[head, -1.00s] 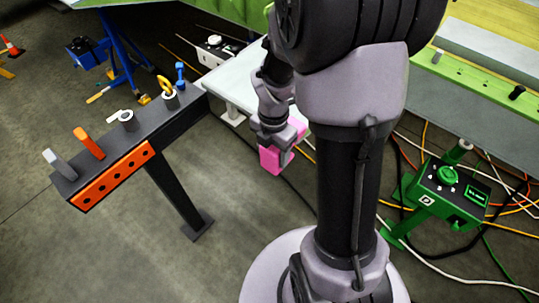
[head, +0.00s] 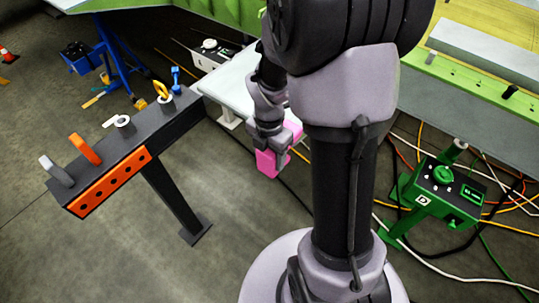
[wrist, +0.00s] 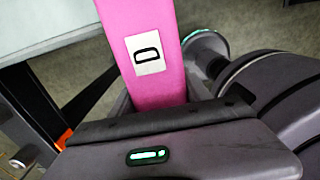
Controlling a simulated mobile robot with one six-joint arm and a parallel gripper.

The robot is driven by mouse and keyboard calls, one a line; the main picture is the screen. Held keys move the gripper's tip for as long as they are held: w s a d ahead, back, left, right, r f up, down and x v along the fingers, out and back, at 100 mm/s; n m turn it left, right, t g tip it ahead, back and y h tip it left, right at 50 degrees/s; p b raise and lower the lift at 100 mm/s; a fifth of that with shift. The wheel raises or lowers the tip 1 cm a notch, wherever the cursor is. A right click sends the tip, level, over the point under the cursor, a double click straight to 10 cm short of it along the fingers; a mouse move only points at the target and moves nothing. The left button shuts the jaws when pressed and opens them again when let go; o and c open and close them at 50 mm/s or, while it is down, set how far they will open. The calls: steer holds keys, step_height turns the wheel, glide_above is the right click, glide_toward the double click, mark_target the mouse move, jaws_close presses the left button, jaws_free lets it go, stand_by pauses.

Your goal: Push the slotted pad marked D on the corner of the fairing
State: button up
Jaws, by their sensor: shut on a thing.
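The slotted pad is a pink block (head: 268,164), with a white label marked D that shows in the wrist view (wrist: 149,45). My gripper (head: 270,145) is shut on the pink pad, and the pad hangs below it, clear of the floor. The slot cannot be made out. A pale flat panel (head: 224,88), perhaps the fairing, lies beyond and left of the pad; its edge also shows in the wrist view (wrist: 35,25). My arm hides the panel's right part. The pad appears apart from the panel.
A dark rack (head: 135,140) with several upright tools and an orange perforated plate (head: 108,182) stands at left. A green box also marked D (head: 447,190) stands at right, with loose cables around it. The floor (head: 100,260) at front left is clear.

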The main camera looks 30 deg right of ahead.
steer(key=shift+w+d+f+p, duration=0.1)
steer(key=shift+w+d+p, duration=0.3)
steer(key=shift+d, duration=0.65)
steer(key=shift+w+d+f+p, duration=0.1)
steer(key=shift+w+d+p, duration=0.25)
steer(key=shift+d, duration=0.65)
steer(key=shift+w+d+p, duration=0.35)
steer(key=shift+w+d, duration=0.05)
steer(key=shift+d, duration=0.65)
steer(key=o, duration=1.6)
steer(key=shift+d, duration=0.15)
step_height(320, 180, up, 17)
steer(key=p, duration=0.4)
steer(key=shift+r+p, duration=0.2)
steer(key=shift+p, duration=0.15)
